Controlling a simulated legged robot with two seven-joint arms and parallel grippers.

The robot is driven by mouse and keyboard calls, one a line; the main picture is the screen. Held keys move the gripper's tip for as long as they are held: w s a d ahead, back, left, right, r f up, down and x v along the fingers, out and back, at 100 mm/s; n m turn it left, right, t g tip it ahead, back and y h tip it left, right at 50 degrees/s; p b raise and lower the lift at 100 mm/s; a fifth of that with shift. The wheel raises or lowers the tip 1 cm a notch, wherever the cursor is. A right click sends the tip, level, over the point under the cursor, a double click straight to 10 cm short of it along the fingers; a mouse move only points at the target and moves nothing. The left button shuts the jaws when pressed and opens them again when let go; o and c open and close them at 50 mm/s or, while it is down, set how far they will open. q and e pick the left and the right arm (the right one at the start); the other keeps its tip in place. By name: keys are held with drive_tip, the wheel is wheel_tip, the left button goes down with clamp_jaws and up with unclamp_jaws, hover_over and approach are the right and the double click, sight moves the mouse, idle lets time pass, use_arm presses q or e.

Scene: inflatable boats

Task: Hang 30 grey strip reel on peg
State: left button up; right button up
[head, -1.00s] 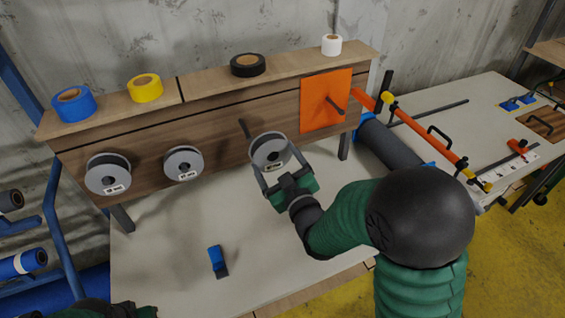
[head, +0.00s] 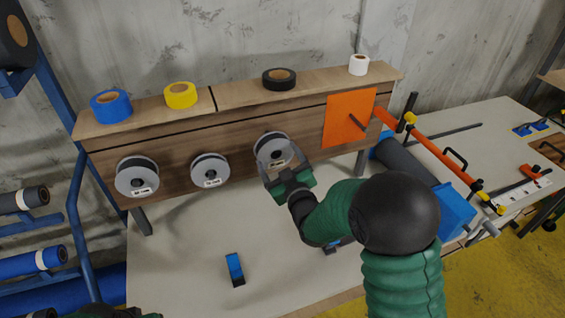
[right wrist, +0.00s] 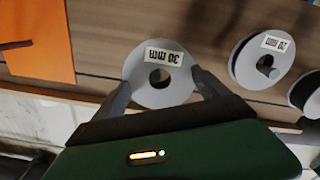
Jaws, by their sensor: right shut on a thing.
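The grey strip reel (head: 268,146), labelled 30 mm, is upright against the wooden board (head: 230,136), at the right end of a row of reels. My right gripper (head: 282,166) is shut on it, with a finger on each side. In the right wrist view the reel (right wrist: 142,92) faces me with its label upside down, between the gripper's fingers (right wrist: 165,92). The peg behind it is hidden. I cannot tell whether the peg is through the reel's hole. Only a sliver of my left arm shows at the bottom left edge.
Two reels hang to the left, (head: 137,176) and (head: 210,170); the nearer one in the wrist view reads 20 mm (right wrist: 272,44). An orange panel (head: 345,110) with a bare peg is to the right. Tape rolls stand on the shelf (head: 235,100). A blue-black tool (head: 235,268) lies on the table.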

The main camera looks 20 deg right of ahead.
sight(278, 155)
drive_tip(key=shift+w+d, duration=0.15)
drive_tip(key=shift+w, duration=0.35)
drive_tip(key=shift+w+d, duration=0.15)
drive_tip(key=shift+w, duration=0.35)
drive_tip(key=shift+w+d+f+b, duration=0.3)
drive_tip(key=shift+w+d+b, duration=0.05)
drive_tip(key=shift+w+d, duration=0.05)
drive_tip(key=shift+w+f, duration=0.1)
drive_tip(key=shift+w, duration=0.1)
drive_tip(key=shift+w+a+b, duration=0.15)
drive_tip(key=shift+a+b, duration=0.15)
drive_tip(key=shift+a, duration=0.35)
drive_tip(key=shift+d, duration=0.4)
drive_tip(key=o, duration=1.5)
use_arm(q)
drive_tip(key=shift+d+f, duration=0.35)
drive_tip(key=shift+f, duration=0.15)
use_arm(e)
drive_tip(key=shift+o, duration=0.2)
drive_tip(key=shift+a, duration=0.15)
